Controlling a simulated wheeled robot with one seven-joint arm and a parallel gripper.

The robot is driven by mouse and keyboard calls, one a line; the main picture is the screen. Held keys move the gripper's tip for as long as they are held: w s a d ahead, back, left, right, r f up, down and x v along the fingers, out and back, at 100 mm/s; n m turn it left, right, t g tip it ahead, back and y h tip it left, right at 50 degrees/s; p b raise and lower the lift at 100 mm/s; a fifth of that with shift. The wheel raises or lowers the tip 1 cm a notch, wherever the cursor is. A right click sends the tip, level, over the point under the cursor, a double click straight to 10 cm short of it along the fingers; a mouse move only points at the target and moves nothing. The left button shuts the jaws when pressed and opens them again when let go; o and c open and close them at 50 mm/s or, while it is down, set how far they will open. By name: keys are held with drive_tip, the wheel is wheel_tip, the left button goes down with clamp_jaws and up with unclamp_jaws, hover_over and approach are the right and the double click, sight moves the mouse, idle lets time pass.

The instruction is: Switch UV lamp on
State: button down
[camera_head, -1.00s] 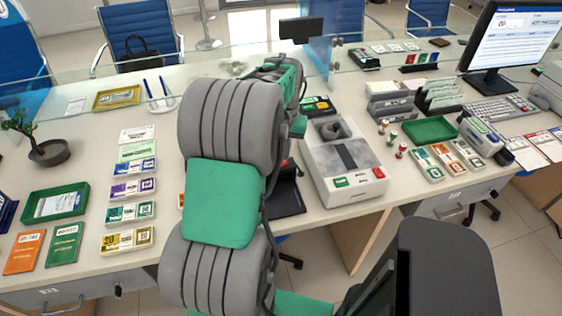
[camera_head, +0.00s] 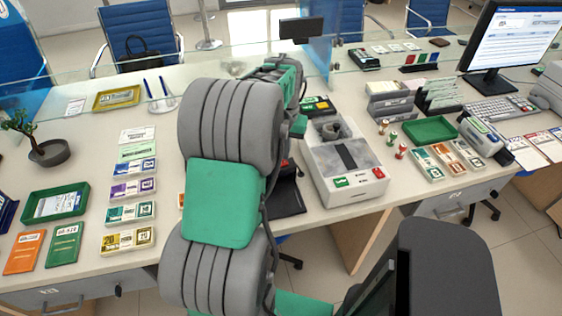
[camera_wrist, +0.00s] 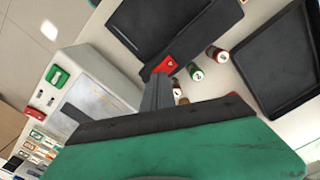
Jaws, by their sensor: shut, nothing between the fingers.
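The UV lamp (camera_wrist: 162,22) is a black box with a dark panel, at the top of the wrist view. A small red switch (camera_wrist: 166,66) with a pale mark sits at its lower corner. In the head view I take the dark flat thing (camera_head: 288,202) partly behind my arm to be part of it. My gripper (camera_wrist: 159,78) is shut and empty, its grey fingertips at the red switch's edge. I cannot tell whether they touch it or whether the lamp is lit. The head view hides the fingers behind my arm.
A grey-white counting machine (camera_head: 345,178) stands right of my arm and at the wrist view's left. Several coin rolls (camera_wrist: 196,73) stand close beside my fingers. A black tray (camera_wrist: 275,58) lies to their right. Note bundles (camera_head: 130,212) line the counter's left.

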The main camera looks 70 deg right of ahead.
drive_tip(key=shift+f+b, duration=0.55)
drive_tip(key=shift+f, duration=0.45)
idle(0.6)
drive_tip(key=shift+r, duration=0.1)
drive_tip(key=shift+r+p, duration=2.5)
drive_tip(key=shift+r, duration=0.9)
